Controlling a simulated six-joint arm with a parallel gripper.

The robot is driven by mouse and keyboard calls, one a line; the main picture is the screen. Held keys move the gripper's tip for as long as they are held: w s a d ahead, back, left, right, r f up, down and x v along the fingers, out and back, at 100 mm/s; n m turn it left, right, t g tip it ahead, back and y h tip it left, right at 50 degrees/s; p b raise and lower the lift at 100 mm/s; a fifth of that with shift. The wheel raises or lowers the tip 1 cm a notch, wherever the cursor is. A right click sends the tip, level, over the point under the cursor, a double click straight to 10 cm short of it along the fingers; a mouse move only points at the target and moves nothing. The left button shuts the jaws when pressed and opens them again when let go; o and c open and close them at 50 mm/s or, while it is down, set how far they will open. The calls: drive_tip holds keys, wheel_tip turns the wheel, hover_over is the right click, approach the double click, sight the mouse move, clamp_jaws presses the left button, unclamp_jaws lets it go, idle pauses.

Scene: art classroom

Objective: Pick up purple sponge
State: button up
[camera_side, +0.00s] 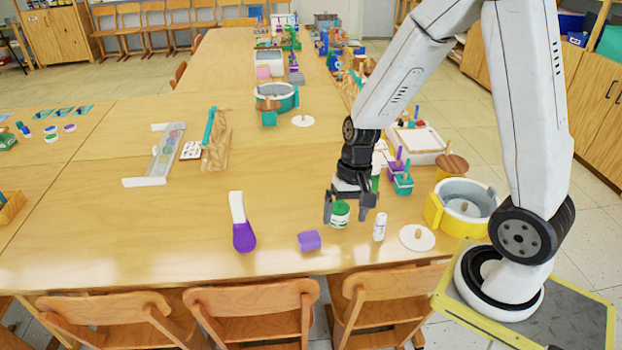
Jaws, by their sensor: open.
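The purple sponge (309,241) is a small block lying on the wooden table near its front edge. My gripper (345,215) points down, to the right of and a little above the sponge in the picture. Its jaws are open, and a green and white jar (340,214) shows between or behind the fingers; I cannot tell which. The sponge is apart from the gripper and fully in view.
A purple brush with a white handle (241,224) lies left of the sponge. A white bottle (379,227), a white lid (417,238) and a yellow pot (461,207) stand to the right. Wooden chairs (254,309) line the front edge.

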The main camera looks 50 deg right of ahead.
drive_tip(key=w+d+f+m+t+y, duration=0.8)
drive_tip(key=w+d+f+m, duration=0.2)
drive_tip(key=m, duration=0.7)
drive_tip(key=shift+w+d+m, duration=0.2)
drive_tip(key=shift+w+m, duration=0.1)
drive_tip(key=shift+w, duration=0.05)
approach(303, 237)
drive_tip(key=shift+x, duration=0.9)
drive_tip(key=shift+w+a+f, duration=0.3)
drive_tip(key=shift+a+f, duration=0.05)
drive_tip(key=shift+a, duration=0.05)
drive_tip(key=shift+x, duration=3.15)
drive_tip(key=shift+r, duration=0.1)
